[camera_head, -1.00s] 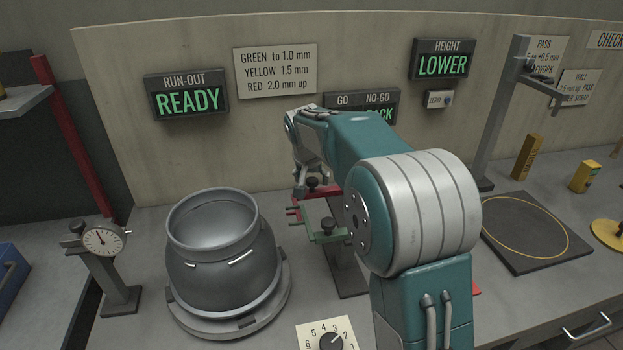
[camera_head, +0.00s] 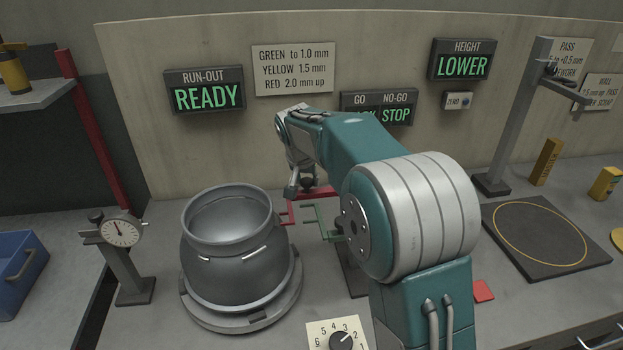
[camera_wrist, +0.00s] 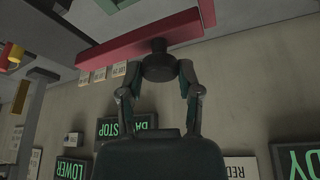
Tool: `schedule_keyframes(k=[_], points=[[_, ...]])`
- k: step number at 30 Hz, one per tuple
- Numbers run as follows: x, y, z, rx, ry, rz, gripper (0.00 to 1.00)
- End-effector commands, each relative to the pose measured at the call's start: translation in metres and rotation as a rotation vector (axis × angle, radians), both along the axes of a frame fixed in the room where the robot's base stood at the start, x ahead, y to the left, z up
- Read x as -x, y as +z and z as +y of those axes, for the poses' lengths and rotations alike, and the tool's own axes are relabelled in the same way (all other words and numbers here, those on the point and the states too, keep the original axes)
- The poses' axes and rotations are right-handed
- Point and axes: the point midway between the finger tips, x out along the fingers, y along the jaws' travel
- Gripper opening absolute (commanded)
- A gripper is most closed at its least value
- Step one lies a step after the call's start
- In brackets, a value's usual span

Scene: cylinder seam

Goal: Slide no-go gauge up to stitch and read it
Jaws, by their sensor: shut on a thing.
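The grey rounded cylinder (camera_head: 232,265) stands upright on a round base, with short pale stitches (camera_head: 254,254) on its side. The red no-go gauge (camera_head: 322,191) is right of it. Its prongs point left and end close to the cylinder wall; I cannot tell if they touch. My gripper (camera_head: 302,188) is shut on the gauge's dark knob (camera_wrist: 158,66), with the red bar (camera_wrist: 125,46) beyond it in the wrist view. The green gauge (camera_head: 320,222) sits in front, apart from the cylinder. The GO/NO-GO display (camera_head: 385,107) shows STOP under NO-GO; the GO word is partly hidden by my arm.
A dial gauge (camera_head: 121,233) on a stand is left of the cylinder. A numbered dial plate (camera_head: 338,333) lies in front. The run-out display (camera_head: 205,94) reads READY, the height display (camera_head: 461,62) LOWER. A dark plate (camera_head: 545,237) lies at right.

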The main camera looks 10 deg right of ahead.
Motion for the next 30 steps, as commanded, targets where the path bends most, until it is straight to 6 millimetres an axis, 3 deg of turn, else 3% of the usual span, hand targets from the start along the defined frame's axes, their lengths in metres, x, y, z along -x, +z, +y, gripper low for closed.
schedule_keyframes(k=[1,2,3,4,17,20,30], points=[[0.0,-0.003,0.001,-0.002,0.001,0.003,0.0],[0.0,-0.003,0.001,-0.002,0.001,0.003,0.54],[0.0,-0.003,0.001,-0.002,0.001,0.003,0.72],[0.0,-0.003,0.001,-0.002,0.001,0.003,0.79],[0.001,0.002,0.0,0.0,0.001,0.0,0.79],[0.005,0.013,0.002,-0.001,0.002,-0.003,0.79],[0.029,0.077,0.015,-0.001,0.002,-0.003,0.79]])
